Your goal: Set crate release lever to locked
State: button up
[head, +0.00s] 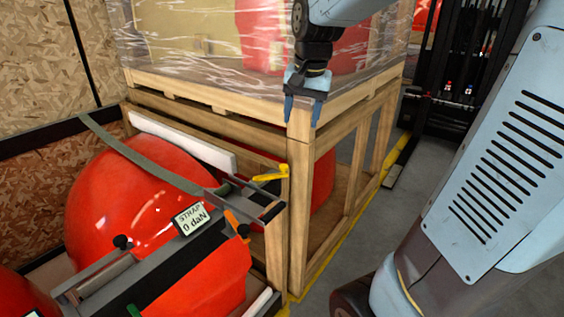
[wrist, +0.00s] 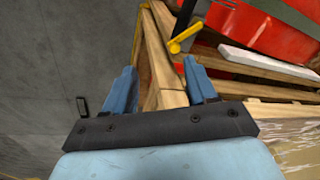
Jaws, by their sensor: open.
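In the wrist view the yellow lever (wrist: 184,38) shows beyond the fingers, up and to the right. I cannot tell which setting it is in. The wooden crate (head: 298,220) is an open frame around red nosecones. My gripper (head: 302,112) is open and empty, pointing down at the crate's corner, above and behind the lever. In the wrist view the blue fingers (wrist: 158,80) straddle the view of a wooden beam, apart from the lever.
A red nosecone (head: 130,195) lies under a grey strap (head: 135,152), beside a strap gauge (head: 190,219) reading 0 daN. An orange handle (head: 236,222) is near the lever. A film-wrapped crate (head: 180,45) stands above.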

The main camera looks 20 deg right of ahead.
aim_at(284, 165)
jog(key=w+f+m+g, duration=0.1)
jog(key=w+f+m, duration=0.15)
jog(key=w, duration=0.35)
jog(key=w+f+m+g, duration=0.1)
jog(key=w+f+m, duration=0.1)
jog(key=w+f, duration=0.3)
jog(key=f, duration=0.4)
jog(key=w+f, duration=0.1)
jog(key=f, duration=0.8)
jog(key=shift+w+a, duration=0.15)
jog(key=shift+w, duration=0.1)
jog(key=shift+c, duration=0.3)
grip_shut()
